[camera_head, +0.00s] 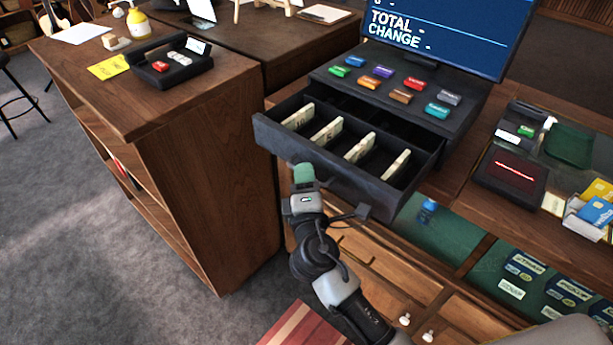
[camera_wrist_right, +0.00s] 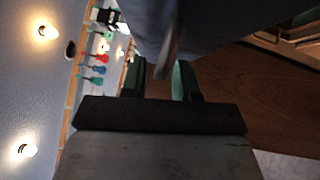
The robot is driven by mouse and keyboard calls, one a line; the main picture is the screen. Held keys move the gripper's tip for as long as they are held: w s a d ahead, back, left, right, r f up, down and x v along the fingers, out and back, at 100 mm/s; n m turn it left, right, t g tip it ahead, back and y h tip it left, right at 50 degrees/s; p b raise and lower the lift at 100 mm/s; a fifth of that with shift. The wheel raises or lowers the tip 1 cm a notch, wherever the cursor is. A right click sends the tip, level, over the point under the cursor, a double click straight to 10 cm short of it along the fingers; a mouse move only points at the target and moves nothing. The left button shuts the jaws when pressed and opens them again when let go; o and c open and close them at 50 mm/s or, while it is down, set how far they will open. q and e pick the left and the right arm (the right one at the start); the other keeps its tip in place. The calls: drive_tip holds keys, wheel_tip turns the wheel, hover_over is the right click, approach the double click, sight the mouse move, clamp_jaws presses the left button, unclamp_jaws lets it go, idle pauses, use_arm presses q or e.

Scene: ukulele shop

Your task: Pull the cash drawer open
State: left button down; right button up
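The black cash drawer (camera_head: 345,178) is pulled well out from under the register (camera_head: 385,95). Upright bundles of banknotes (camera_head: 359,148) stand in its compartments. My right gripper (camera_head: 303,173), with green fingertips, is in front of and just below the left part of the drawer's front panel. In the right wrist view, the two green fingers of my right gripper (camera_wrist_right: 160,80) are apart. A thin grey bar, perhaps the drawer handle (camera_wrist_right: 168,48), reaches down between them, with no clear grip on it. The dark panel hides what lies behind. My left gripper is not in view.
A wooden counter (camera_head: 205,130) with a card terminal (camera_head: 172,68) stands to the left. A red-lit device (camera_head: 511,172) and a box of cards (camera_head: 592,210) are at the right. Small wooden drawers with white knobs (camera_head: 404,319) lie below; grey floor (camera_head: 90,190) is free at left.

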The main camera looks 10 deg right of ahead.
drive_tip(key=shift+o, duration=0.3)
drive_tip(key=s+a+f+b, duration=0.1)
drive_tip(key=s+b, duration=0.2)
drive_tip(key=s, duration=0.7)
drive_tip(key=shift+s+f, duration=0.2)
drive_tip(key=shift+s, duration=0.15)
drive_tip(key=shift+a, duration=0.1)
